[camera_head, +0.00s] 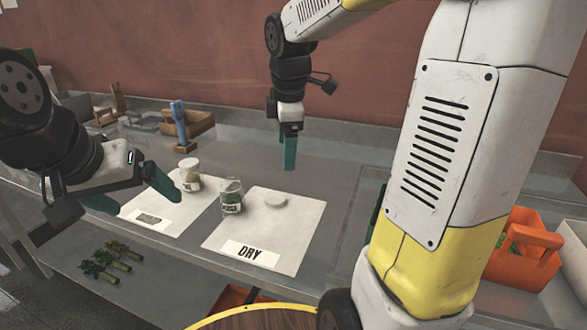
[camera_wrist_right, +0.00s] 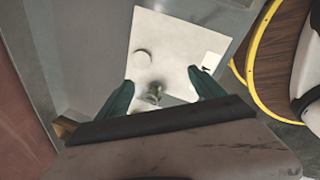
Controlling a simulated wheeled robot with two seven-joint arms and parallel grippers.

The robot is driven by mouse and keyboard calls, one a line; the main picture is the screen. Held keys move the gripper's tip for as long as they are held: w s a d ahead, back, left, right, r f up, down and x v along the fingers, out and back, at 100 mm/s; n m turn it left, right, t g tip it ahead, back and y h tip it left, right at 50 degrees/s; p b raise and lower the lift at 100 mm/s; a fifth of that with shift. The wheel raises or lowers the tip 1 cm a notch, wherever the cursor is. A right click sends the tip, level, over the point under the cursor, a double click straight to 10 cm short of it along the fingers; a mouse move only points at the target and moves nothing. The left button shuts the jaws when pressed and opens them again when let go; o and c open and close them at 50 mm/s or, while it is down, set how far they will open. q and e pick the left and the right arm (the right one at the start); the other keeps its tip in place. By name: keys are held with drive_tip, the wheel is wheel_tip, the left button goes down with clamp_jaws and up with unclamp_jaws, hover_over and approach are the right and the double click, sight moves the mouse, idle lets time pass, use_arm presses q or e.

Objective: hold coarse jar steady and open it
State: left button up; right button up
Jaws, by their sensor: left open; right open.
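A lidded jar (camera_head: 190,174) with pale contents and a cream lid stands on the left white mat. A clear jar (camera_head: 232,197) with dark green contents stands by the left edge of the DRY mat; it seems to have no lid, and it also shows in the right wrist view (camera_wrist_right: 153,93). A round white lid (camera_head: 277,200) lies flat on the DRY mat. The jar labels are too small to read surely, so I cannot tell which is coarse. My left gripper (camera_head: 134,196) is open and empty, left of the lidded jar. My right gripper (camera_head: 290,150) points down, open and empty, behind the jars.
The DRY mat (camera_head: 285,252) lies right of the left mat (camera_head: 152,234). A blue upright tool (camera_head: 180,123) and wooden box (camera_head: 200,122) stand behind. Green sprigs (camera_head: 112,257) lie front left. An orange caddy (camera_head: 518,262) is at the right. My right arm blocks part of the bench.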

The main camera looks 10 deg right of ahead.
drive_tip(key=s+r+m+t+y, duration=0.1)
drive_tip(key=s+m+t+y, duration=0.1)
drive_tip(key=s+m, duration=1.4)
drive_tip(key=shift+d+r+t, duration=0.25)
drive_tip(key=shift+d+t, duration=0.05)
drive_tip(key=shift+t, duration=0.5)
